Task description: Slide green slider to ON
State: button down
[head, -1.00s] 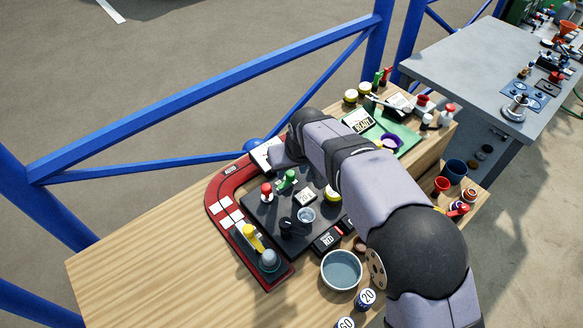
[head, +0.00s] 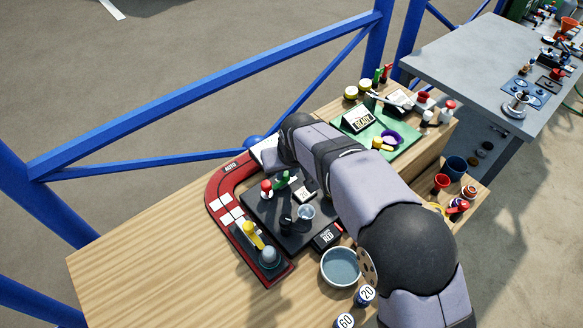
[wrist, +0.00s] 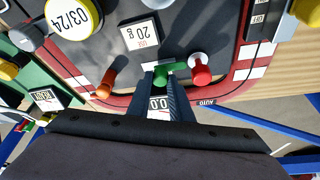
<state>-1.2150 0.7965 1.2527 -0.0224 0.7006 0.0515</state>
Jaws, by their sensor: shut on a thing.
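The green slider (wrist: 168,70) shows at the centre of the wrist view, between the two fingertips of my gripper (wrist: 165,76). My gripper is shut on it, close to the dark panel (wrist: 115,45). In the head view the green slider (head: 282,180) stands just right of a red knob (head: 266,186); my fingertips are hard to make out there. A red knob (wrist: 200,72) is close to the right finger in the wrist view. I cannot read any ON mark beside the slider.
A white 20 g label (wrist: 138,33) and an orange lever (wrist: 106,82) are nearby. A red border with an AUTO label (head: 231,167) edges the panel. A yellow-handled lever (head: 252,236), a bowl (head: 341,268) and a blue rail (head: 200,95) stand around it.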

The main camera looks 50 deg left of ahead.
jog(key=shift+s, duration=0.6)
jog(key=c, duration=1.6)
grip_release()
jog(key=shift+w, duration=0.1)
